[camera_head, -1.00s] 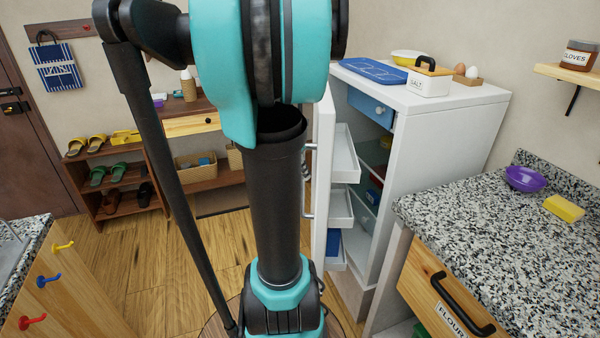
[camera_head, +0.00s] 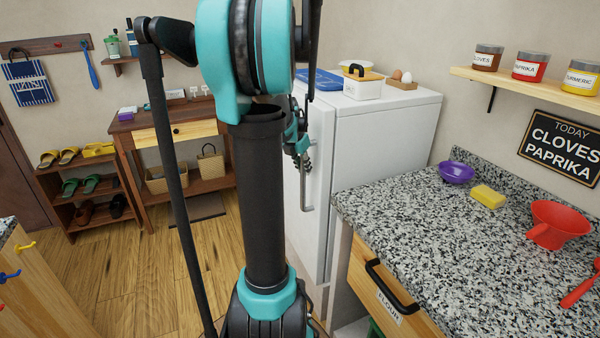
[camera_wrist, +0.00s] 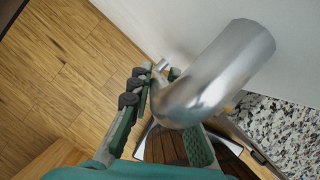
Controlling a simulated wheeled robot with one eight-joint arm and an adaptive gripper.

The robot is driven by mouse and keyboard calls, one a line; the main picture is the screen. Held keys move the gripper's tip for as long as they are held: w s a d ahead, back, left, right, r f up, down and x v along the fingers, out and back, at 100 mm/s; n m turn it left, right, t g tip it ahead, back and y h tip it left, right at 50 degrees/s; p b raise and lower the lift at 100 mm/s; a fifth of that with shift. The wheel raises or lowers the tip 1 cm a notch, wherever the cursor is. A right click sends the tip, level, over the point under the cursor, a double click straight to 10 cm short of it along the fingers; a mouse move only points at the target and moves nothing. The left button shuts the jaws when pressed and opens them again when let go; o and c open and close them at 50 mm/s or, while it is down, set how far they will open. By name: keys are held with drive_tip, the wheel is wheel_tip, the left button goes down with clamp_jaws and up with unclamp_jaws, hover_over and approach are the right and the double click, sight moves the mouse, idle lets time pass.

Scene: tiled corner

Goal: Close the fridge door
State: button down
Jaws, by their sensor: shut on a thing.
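The white fridge (camera_head: 385,145) stands behind the granite counter. Its door (camera_head: 321,180) lies against the cabinet, and no shelves or interior show. I cannot tell whether a thin gap is left. A silver bar handle (camera_head: 307,192) is on the door front. My gripper (camera_head: 300,142) is at the upper part of this handle, partly hidden behind my arm. In the wrist view, the handle (camera_wrist: 226,68) looms large and runs down between the fingers of my gripper (camera_wrist: 168,112), which is shut on it.
The granite counter (camera_head: 415,215) with a purple bowl (camera_head: 456,172), yellow sponge (camera_head: 488,196) and red colander (camera_head: 558,222) stands right of the fridge. A salt box (camera_head: 363,89) and eggs sit on the fridge top. Wooden floor (camera_head: 125,275) is clear at left.

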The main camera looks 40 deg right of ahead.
drive_tip(key=shift+s+d, duration=0.2)
drive_tip(key=shift+d, duration=0.1)
drive_tip(key=shift+d, duration=0.1)
drive_tip(key=c, duration=1.4)
unclamp_jaws()
drive_tip(key=shift+d, duration=0.1)
drive_tip(key=v, duration=1.2)
drive_tip(key=shift+s, duration=0.1)
